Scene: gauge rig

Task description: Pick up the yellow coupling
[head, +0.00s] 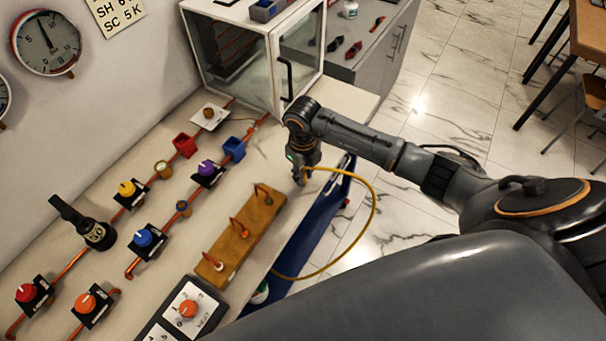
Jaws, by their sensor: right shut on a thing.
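My right gripper (300,177) points down at the bench's right edge, below the glass cabinet. It is shut, and the end of a thin yellow hose (374,202) meets its fingertips. The yellow coupling at that end is mostly hidden by the fingers. The hose loops out to the right over the floor and curves back to the bench's front edge. A wooden rack (238,244) with several upright hooked pieces lies left of the gripper, apart from it. My left gripper is not in view.
The cabinet (245,62) stands behind the gripper. Several coloured knobs, including a blue one (143,238), and copper pipes cover the bench's left side. A black fitting (94,234) stands among them. A blue panel (308,228) lies along the front edge.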

